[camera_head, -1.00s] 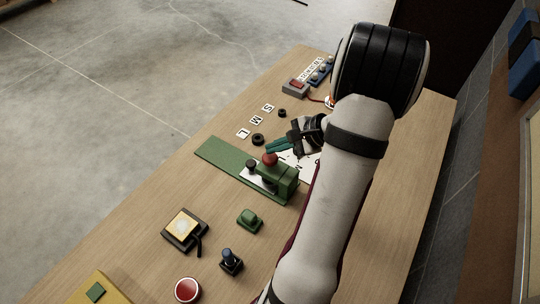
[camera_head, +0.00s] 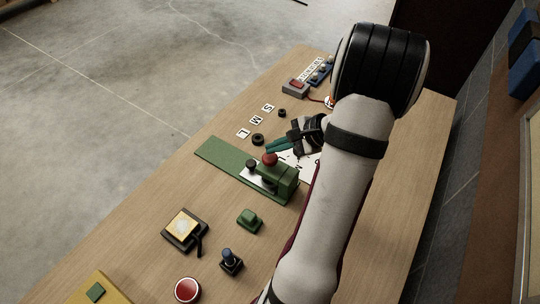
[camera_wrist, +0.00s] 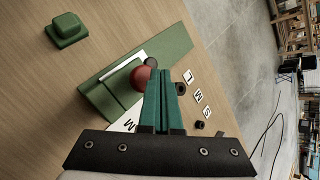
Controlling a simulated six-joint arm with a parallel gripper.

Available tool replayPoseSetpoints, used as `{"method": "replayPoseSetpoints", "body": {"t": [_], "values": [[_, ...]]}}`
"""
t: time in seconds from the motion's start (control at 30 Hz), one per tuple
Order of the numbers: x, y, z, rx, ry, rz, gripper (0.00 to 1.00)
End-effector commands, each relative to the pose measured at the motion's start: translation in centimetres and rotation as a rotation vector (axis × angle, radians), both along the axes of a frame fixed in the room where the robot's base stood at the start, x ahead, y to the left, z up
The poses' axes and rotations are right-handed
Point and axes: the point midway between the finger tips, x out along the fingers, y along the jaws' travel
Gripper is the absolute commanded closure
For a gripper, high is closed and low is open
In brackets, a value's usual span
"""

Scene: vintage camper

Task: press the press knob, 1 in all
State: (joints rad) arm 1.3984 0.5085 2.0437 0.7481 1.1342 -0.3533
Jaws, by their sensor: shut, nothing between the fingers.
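The press is a green block on a long green base strip (camera_head: 222,154), with a red ball knob (camera_head: 269,159) on top and a black knob beside it. The red knob also shows in the wrist view (camera_wrist: 141,77), just left of my fingers and partly hidden by them. My gripper (camera_head: 268,147) has teal fingers that are shut and empty. In the head view its tips sit just above and behind the red knob; I cannot tell whether they touch it. My gripper also shows in the wrist view (camera_wrist: 160,72), with its tips near the black knob.
Letter tiles (camera_head: 256,120) and black rings (camera_head: 257,139) lie beyond the press. Nearer are a green block button (camera_head: 249,219), a blue-topped stick (camera_head: 230,260), a red button (camera_head: 187,290) and a pale-topped black switch (camera_head: 184,228). A grey box with red top (camera_head: 295,87) stands at the back.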

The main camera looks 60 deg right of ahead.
Motion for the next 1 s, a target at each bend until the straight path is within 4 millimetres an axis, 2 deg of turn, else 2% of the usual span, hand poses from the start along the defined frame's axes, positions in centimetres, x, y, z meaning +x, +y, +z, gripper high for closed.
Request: {"method": "replayPoseSetpoints", "body": {"t": [0.67,1.0], "values": [[0.0,0.0,-0.02,0.0,0.0,0.0,1.0],[0.0,0.0,-0.87,0.001,0.0,-0.001,1.0]]}}
